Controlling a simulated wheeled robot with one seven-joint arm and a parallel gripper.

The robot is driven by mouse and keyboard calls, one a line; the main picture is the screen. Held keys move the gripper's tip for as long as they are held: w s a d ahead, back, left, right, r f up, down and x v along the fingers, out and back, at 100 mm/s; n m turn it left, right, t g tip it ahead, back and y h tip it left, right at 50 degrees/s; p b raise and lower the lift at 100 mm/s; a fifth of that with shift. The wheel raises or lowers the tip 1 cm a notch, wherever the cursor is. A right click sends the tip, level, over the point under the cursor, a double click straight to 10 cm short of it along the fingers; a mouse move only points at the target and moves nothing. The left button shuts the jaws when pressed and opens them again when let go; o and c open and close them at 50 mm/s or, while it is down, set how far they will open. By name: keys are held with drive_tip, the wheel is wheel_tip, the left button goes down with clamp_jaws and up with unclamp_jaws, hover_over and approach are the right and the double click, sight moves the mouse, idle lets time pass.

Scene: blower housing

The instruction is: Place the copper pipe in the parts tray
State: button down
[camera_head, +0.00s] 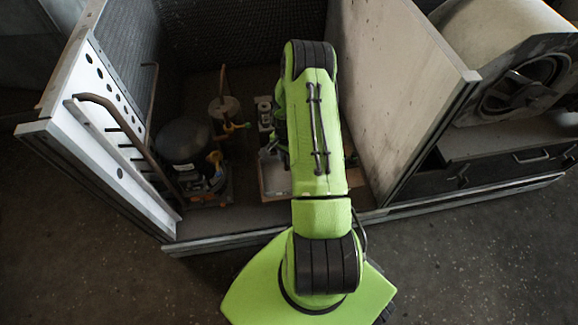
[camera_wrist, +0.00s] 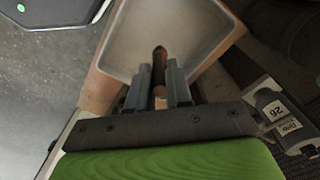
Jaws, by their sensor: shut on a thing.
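My gripper (camera_wrist: 160,78) shows in the wrist view, with its two grey fingers shut on a short brown copper pipe (camera_wrist: 159,58). The fingers overlap the tray's near rim in this view. I cannot tell how high the pipe is above the tray floor. In the head view, the tray (camera_head: 273,178) shows partly at the left of my arm. My arm hides the gripper and the pipe there.
A black dome-shaped compressor (camera_head: 183,143) stands left of the tray, beside bent tubing along the white perforated panel (camera_head: 110,120). A pale wall (camera_head: 395,80) rises at right. A labelled device (camera_wrist: 275,103) lies right of my gripper.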

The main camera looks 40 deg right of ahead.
drive_tip(key=shift+f+b, duration=0.45)
drive_tip(key=shift+f, duration=1.4)
drive_tip(key=c, duration=1)
unclamp_jaws()
drive_tip(key=shift+c, duration=0.2)
